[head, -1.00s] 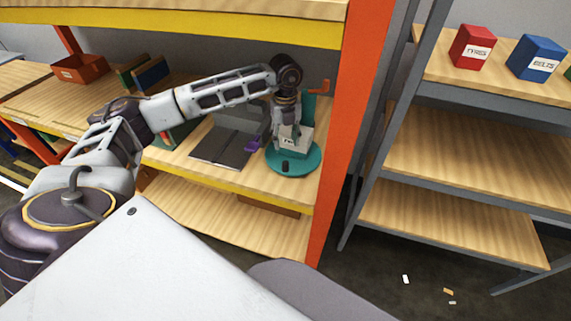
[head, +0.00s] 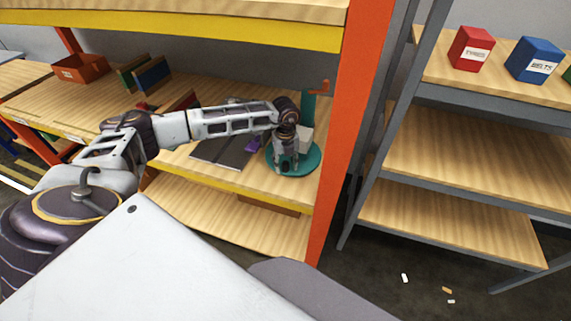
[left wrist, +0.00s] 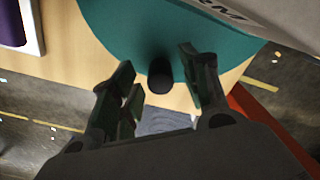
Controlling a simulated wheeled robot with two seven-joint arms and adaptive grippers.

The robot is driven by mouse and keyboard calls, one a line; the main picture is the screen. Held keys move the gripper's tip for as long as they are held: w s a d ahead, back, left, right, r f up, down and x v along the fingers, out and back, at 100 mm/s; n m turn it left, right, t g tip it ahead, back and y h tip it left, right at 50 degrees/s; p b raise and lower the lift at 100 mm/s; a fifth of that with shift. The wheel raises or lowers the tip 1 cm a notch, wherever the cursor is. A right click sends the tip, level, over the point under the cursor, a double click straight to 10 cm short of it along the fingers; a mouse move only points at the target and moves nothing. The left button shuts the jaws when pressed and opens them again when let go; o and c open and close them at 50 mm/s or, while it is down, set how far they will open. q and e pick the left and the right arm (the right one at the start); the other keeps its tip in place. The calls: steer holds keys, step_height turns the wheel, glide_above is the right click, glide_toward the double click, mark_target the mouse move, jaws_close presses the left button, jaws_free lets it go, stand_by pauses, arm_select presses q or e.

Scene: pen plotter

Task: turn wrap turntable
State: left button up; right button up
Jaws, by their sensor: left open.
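The wrap turntable (head: 308,167) is a teal disc on the wooden shelf beside the orange post. A pale box (head: 305,137) stands on it, partly hidden by my left gripper (head: 287,170). In the left wrist view the teal disc (left wrist: 130,40) fills the upper middle, and the box (left wrist: 275,18) with dark lettering is at upper right. A dark upright knob (left wrist: 160,76) near the disc's edge sits between the fingertips of my open left gripper (left wrist: 160,85), with gaps visible on both sides. My right gripper is not in view.
A dark grey flat panel (head: 222,152) and a purple object (head: 254,144) lie left of the turntable. A teal upright with an orange arm (head: 312,98) stands behind it. The orange post (head: 345,140) bounds the shelf on the right.

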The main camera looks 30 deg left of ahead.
arm_select(q)
steer(key=shift+f, duration=0.4)
jaws_close()
